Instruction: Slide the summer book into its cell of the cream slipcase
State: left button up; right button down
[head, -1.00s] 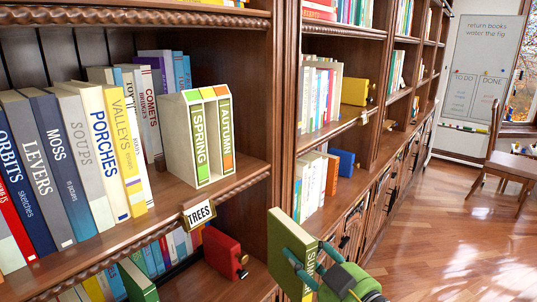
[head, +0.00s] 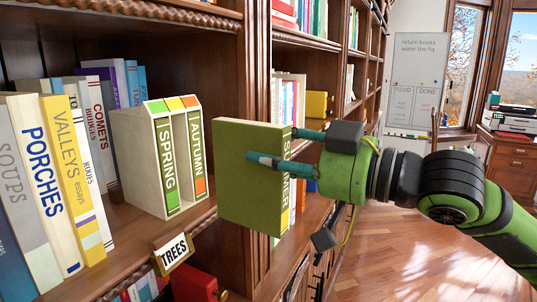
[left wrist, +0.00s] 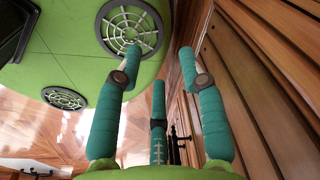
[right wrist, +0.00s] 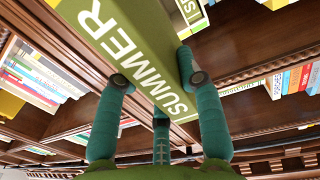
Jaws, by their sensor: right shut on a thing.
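The cream slipcase (head: 138,160) stands upright on the shelf in the head view. Its green-labelled SPRING book (head: 166,160) and orange-and-green AUTUMN book (head: 196,155) have a dark narrow gap between them. My right gripper (head: 280,148) is shut on the green summer book (head: 248,185), to the right of the slipcase and apart from it. The book is upright, its spine turned toward the gripper; SUMMER shows clearly on it in the right wrist view (right wrist: 125,45). The gripper's fingers cover part of the spine. My left gripper (left wrist: 161,55) is open and empty beside wooden panelling.
A row of books (head: 50,190) stands left of the slipcase. A TREES label (head: 172,252) juts from the shelf's front edge. A dark wooden upright (head: 256,60) divides the bookcase behind the summer book. Open floor (head: 390,250) lies to the right.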

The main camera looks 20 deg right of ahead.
aim_at(240, 147)
jog(key=shift+w+a+r+p, duration=0.15)
jog(key=shift+w+a+p, duration=0.1)
jog(key=shift+p, duration=0.2)
jog(key=p+x, duration=0.2)
jog(key=x, duration=0.2)
jog(key=shift+s+a, duration=0.1)
jog(key=shift+a, duration=0.05)
pick_arm(q)
jog(key=shift+d+r, duration=0.2)
jog(key=shift+r, duration=0.6)
jog(key=shift+d+r, duration=0.2)
jog(key=shift+r, duration=0.55)
pick_arm(e)
jog(key=shift+w+a, duration=0.35)
jog(key=shift+w, duration=0.05)
pick_arm(q)
jog(key=shift+r+p, duration=0.65)
jog(key=shift+p, duration=0.15)
